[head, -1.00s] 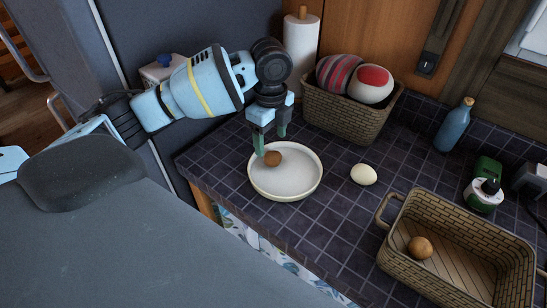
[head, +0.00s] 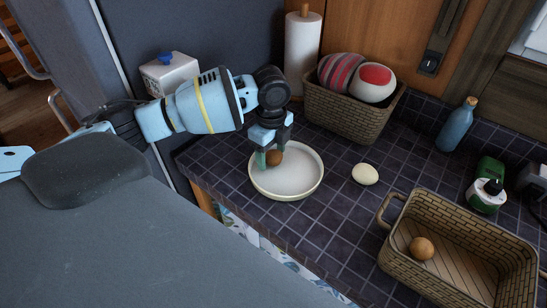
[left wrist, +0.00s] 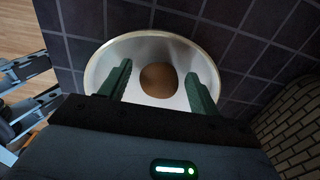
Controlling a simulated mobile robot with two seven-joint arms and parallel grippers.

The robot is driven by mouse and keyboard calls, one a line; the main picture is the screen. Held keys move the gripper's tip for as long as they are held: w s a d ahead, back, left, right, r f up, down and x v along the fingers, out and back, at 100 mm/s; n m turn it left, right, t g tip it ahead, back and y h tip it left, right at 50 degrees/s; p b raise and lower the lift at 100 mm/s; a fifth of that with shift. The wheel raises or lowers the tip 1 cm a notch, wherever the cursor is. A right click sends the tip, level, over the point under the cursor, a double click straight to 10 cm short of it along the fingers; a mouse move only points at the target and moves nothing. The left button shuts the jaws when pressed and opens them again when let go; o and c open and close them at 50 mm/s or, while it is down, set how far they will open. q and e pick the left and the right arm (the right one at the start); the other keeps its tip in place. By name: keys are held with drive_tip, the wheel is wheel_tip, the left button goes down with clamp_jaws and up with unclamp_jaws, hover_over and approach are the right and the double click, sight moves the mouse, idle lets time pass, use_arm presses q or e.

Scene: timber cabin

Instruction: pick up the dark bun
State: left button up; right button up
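The dark bun (head: 274,158) is a small round brown bun lying in a white round dish (head: 300,185) near the counter's left end. My left gripper (head: 271,155) points down over the dish, with its green fingers on either side of the bun. In the left wrist view, the bun (left wrist: 158,80) lies between the two fingers (left wrist: 160,88), with a gap on each side, so the gripper is open. The head view partly hides the bun behind a finger. My right gripper is not in view.
A pale bun (head: 365,174) lies on the dark tiled counter (head: 335,235) right of the dish. A wicker basket (head: 455,278) holds another brown bun (head: 421,248). Behind stand a basket (head: 345,115) with patterned round things, a paper roll (head: 302,50) and a blue bottle (head: 456,126).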

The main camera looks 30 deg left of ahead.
sight(269, 154)
use_arm(q)
drive_tip(key=c, duration=0.9)
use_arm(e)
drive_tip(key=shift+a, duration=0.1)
use_arm(q)
drive_tip(key=shift+r, duration=0.1)
